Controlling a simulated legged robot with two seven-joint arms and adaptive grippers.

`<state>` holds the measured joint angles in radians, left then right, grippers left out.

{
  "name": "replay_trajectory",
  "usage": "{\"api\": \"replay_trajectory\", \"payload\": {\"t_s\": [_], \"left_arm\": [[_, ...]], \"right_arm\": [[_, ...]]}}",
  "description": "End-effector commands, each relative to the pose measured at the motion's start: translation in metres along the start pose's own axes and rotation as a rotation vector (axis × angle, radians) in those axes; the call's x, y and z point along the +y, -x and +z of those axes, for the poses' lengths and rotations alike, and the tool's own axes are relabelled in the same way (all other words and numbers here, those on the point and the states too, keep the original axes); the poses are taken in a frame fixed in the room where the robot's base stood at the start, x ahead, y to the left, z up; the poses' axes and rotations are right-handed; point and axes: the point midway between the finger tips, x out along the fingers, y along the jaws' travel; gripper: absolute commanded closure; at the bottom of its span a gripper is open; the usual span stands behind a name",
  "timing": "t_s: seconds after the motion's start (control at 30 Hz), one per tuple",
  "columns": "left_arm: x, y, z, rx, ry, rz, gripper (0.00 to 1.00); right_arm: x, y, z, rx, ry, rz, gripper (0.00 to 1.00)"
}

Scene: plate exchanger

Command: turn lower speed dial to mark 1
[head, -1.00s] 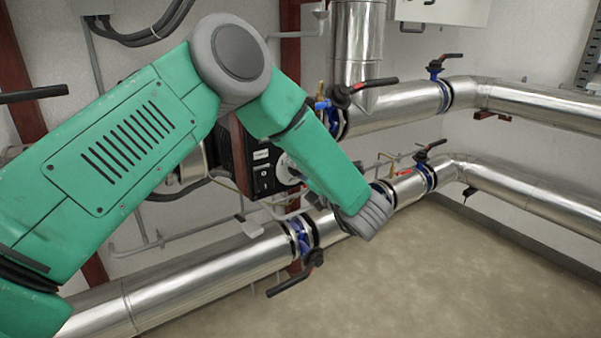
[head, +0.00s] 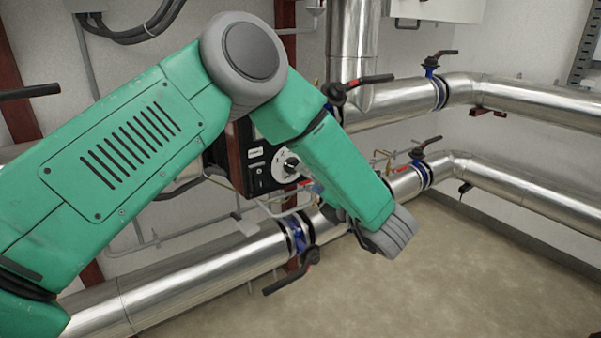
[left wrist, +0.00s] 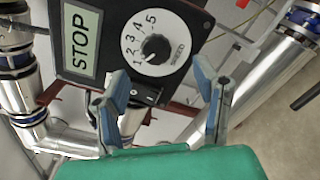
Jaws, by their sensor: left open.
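A speed dial (left wrist: 156,38) shows in the left wrist view, a white disc with marks 1 to 5 and a black knob at its centre. The knob's pale pointer mark appears to face toward the low numbers, but its exact setting is too small to tell. In the head view a white dial (head: 285,163) shows beside my forearm. My left gripper (left wrist: 160,80) is open and empty, its two blue-grey fingers apart just below the dial and not visibly touching it. In the head view my forearm mostly hides its fingers. My right gripper is not in view.
The black control box (head: 258,180) carries the dial; a STOP label (left wrist: 80,42) and a small black switch (left wrist: 148,94) sit near it. Silver pipes (head: 210,283) with valves run around the box. A black valve handle (head: 292,272) sticks out below. The floor at right is clear.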

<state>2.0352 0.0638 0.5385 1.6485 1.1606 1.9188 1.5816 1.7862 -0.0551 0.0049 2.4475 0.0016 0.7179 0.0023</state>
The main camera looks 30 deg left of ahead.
Motion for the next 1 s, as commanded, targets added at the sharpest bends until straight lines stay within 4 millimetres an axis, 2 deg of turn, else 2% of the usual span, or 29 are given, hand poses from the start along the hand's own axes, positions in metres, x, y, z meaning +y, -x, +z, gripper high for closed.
{"api": "replay_trajectory", "payload": {"t_s": [0.1,0.33,0.9,1.0], "left_arm": [[-0.002,0.026,0.0,-0.002,-0.003,-0.003,0.44],[-0.002,0.054,0.0,-0.001,-0.002,-0.001,0.44],[-0.002,0.059,0.0,0.0,-0.003,-0.002,0.44],[-0.011,0.057,-0.004,-0.031,-0.054,-0.025,0.44]], "right_arm": [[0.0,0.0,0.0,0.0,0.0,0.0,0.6],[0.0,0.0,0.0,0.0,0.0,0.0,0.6],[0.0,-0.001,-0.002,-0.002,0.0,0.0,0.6],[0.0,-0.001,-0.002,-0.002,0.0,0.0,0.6]]}}
